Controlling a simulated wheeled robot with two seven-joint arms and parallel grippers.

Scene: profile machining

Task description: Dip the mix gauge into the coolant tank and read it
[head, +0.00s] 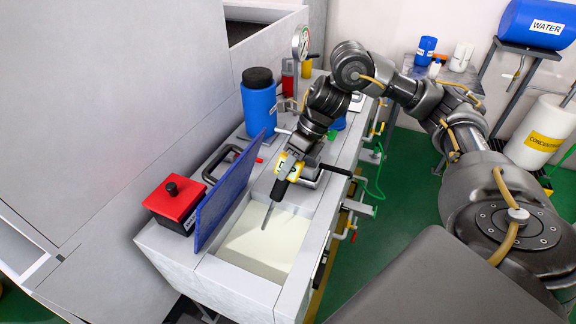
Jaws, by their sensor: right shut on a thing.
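My right gripper (287,171) comes down from the upper right and is shut on the mix gauge (279,190). The gauge has a dark grip and a thin grey probe that points down and slightly left. The coolant tank (300,265) is a pale grey rectangular basin in the front of the bench, holding cream-coloured coolant (252,240). Its blue lid (225,190) stands up along the left side. The probe tip shows against the coolant; I cannot tell whether it touches the surface. No gauge reading can be made out. My left gripper is out of view.
A red box with a black knob (174,197) stands left of the lid. A blue canister with a black cap (259,103) and a round dial (300,41) stand farther back. Pipes and valves line the bench's right side. A blue WATER barrel (545,24) sits far right.

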